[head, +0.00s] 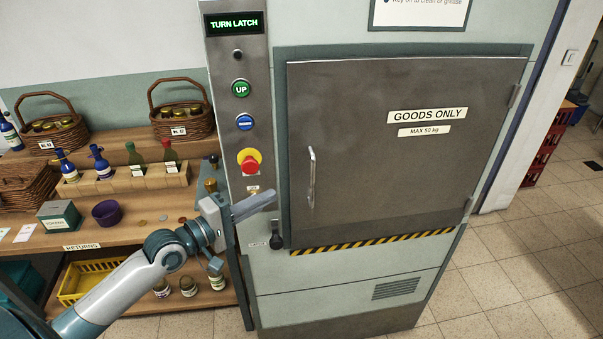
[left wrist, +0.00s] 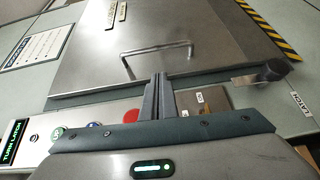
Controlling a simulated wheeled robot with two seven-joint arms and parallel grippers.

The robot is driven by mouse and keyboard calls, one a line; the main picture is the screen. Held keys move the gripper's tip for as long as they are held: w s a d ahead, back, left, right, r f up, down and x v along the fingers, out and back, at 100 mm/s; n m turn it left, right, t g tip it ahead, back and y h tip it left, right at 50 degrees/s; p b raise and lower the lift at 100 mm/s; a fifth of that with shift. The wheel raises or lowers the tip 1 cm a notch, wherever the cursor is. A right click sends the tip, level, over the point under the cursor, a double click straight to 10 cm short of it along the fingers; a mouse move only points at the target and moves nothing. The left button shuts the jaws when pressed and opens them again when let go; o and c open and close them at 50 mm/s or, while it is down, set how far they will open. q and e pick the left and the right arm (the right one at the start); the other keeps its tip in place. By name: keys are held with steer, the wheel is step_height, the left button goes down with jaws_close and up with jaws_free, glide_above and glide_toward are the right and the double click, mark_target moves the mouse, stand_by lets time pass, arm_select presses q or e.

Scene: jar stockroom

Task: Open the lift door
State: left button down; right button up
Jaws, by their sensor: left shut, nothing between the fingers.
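The lift door (head: 400,150) is a grey metal panel and looks shut in its frame; it also shows in the left wrist view (left wrist: 200,22). Its bar handle (head: 311,178) is on the door's left side. The display (head: 234,23) reads "TURN LATCH". My left gripper (head: 268,197) is shut and empty in front of the button panel, above the latch and left of the handle. My right gripper is out of view.
The panel carries a green UP button (head: 240,88), a blue button (head: 245,122) and a red stop button (head: 249,161). A wooden shelf (head: 130,232) with bottles and baskets stands left of the lift.

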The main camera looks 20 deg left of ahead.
mark_target(299, 177)
arm_select(q)
steer(key=shift+s+d+r, duration=0.1)
steer(key=shift+d+r, duration=0.15)
steer(key=shift+r, duration=0.3)
steer(key=shift+s+d+r, duration=0.1)
steer(key=shift+d+r, duration=0.15)
steer(key=shift+r, duration=0.3)
steer(key=p+x, duration=0.1)
steer(key=x, duration=0.1)
steer(key=p+x, duration=0.2)
steer(key=x, duration=0.1)
steer(key=p+x, duration=0.1)
steer(key=x, duration=0.2)
steer(key=shift+w+d+r, duration=0.1)
steer(key=shift+w+r, duration=0.1)
steer(key=shift+r, duration=0.1)
steer(key=shift+p+x, duration=0.35)
steer(key=shift+x, duration=0.4)
steer(key=shift+f, duration=0.15)
